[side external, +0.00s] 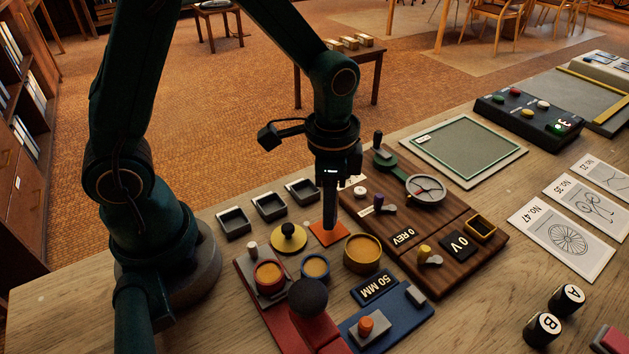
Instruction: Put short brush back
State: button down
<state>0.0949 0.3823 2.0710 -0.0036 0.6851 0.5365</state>
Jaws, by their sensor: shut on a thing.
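My gripper (330,212) points straight down, just above or touching a small flat orange square (328,234) left of the wooden instrument panel. Its dark fingers are shut on a slim thing that they mostly hide. I take this to be the short brush, but its bristles and handle cannot be made out. I cannot tell whether its lower end touches the orange square. No other brush is clear in view.
Three small dark trays (269,206) sit left of the gripper. The wooden panel (460,262) with dial and levers stands right. Cards (563,240) lie farther right.

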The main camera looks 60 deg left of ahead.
jog(key=shift+f, duration=0.75)
jog(key=shift+f, duration=0.15)
jog(key=c, duration=0.7)
grip_release()
